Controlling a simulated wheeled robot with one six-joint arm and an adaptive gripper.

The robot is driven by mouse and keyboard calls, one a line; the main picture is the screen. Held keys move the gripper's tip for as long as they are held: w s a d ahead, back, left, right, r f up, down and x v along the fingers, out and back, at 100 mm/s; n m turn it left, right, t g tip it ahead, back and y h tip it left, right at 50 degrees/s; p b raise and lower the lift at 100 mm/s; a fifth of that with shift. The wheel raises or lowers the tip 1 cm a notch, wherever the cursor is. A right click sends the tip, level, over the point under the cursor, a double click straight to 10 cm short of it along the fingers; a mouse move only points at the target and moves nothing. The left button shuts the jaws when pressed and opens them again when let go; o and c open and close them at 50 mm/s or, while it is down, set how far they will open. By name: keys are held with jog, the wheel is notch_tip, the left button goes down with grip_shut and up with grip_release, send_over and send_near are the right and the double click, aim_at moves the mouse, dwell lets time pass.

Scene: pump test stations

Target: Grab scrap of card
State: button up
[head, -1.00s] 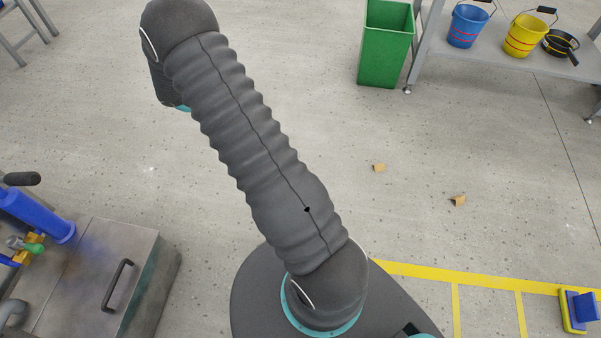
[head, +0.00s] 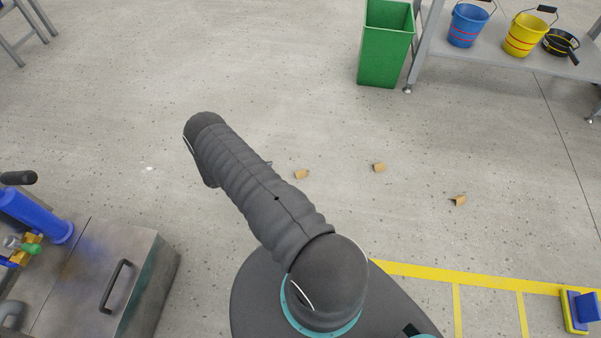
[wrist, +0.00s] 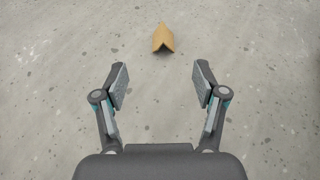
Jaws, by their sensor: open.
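Three small tan scraps of card lie apart on the grey floor in the head view: a left one (head: 301,174) close beside my arm, a middle one (head: 379,168), and a right one (head: 459,200). In the wrist view one folded scrap of card (wrist: 163,38) lies on the floor, its crease raised like a small tent. My gripper (wrist: 160,84) is open and empty. The scrap is ahead of the fingertips, close to the midline between them, and not touched. In the head view my gripper is hidden behind my arm.
A green bin (head: 384,45) stands at the back beside a metal bench (head: 480,55) with a blue bucket (head: 468,27) and a yellow bucket (head: 525,35). A metal cabinet (head: 95,275) stands at the left. Yellow lines (head: 470,275) mark the right floor. The middle floor is mostly clear.

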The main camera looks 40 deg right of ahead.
aim_at(299, 171)
jog(key=x, duration=0.7)
jog(key=shift+s+d, duration=0.1)
jog(key=shift+d, duration=0.1)
jog(key=shift+p+x, duration=0.55)
jog(key=shift+x, duration=2.15)
jog(key=shift+s+a+f, duration=0.15)
jog(key=shift+s, duration=0.05)
jog(key=c, duration=0.8)
